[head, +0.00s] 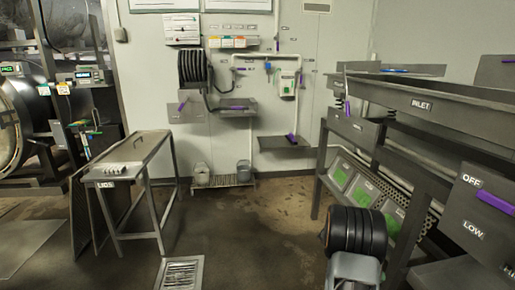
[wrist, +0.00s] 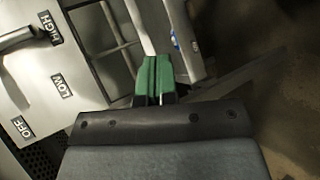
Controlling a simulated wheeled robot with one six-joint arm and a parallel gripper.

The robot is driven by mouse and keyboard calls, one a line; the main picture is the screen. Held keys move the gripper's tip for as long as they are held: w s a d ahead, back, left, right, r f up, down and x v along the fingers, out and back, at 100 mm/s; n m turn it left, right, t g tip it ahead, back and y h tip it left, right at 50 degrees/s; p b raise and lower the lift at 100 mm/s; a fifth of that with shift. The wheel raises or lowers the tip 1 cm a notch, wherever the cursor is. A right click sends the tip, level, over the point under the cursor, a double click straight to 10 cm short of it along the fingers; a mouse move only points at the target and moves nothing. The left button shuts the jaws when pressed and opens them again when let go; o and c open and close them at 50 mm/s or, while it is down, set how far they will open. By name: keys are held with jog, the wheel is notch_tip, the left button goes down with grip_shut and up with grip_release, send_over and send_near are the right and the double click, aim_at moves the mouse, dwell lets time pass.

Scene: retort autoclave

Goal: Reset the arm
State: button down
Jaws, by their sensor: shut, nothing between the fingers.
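My gripper (wrist: 153,78) shows in the wrist view with its green fingers pressed together and nothing between them. Its fingertips lie over a pale metal edge beside a grey panel (wrist: 40,90) with OFF, LOW and HIGH labels. I cannot tell whether they touch it. In the head view a black ribbed part and grey link of my arm stand at the lower right. My gripper cannot be made out there.
A panel with a purple handle (head: 495,202) is at the right, below the INLET trough (head: 440,104). A LIDS table (head: 150,150) stands left, a floor drain (head: 180,273) in front. The middle floor (head: 255,215) is clear. A dark lever (wrist: 18,38) shows in the wrist view.

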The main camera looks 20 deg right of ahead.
jog(key=w+a+r+n+t+y+p, duration=0.15)
jog(key=a+r+t+p, duration=0.3)
jog(key=a+r, duration=0.55)
jog(key=w+a+r+n+t+y+p, duration=0.1)
jog(key=w+a+r+n+t+p, duration=0.2)
jog(key=a+r+p, duration=0.55)
jog(key=s+a+r+n+t+y+p, duration=0.2)
jog(key=a+r+t+p, duration=0.1)
jog(key=a+r, duration=0.4)
jog(key=s+a+r+n+t+y+p, duration=0.2)
jog(key=a+r, duration=0.5)
jog(key=a, duration=0.5)
jog(key=shift+r+n+t+y+p, duration=0.2)
jog(key=shift+n+t+y+p, duration=0.3)
jog(key=shift+n, duration=0.25)
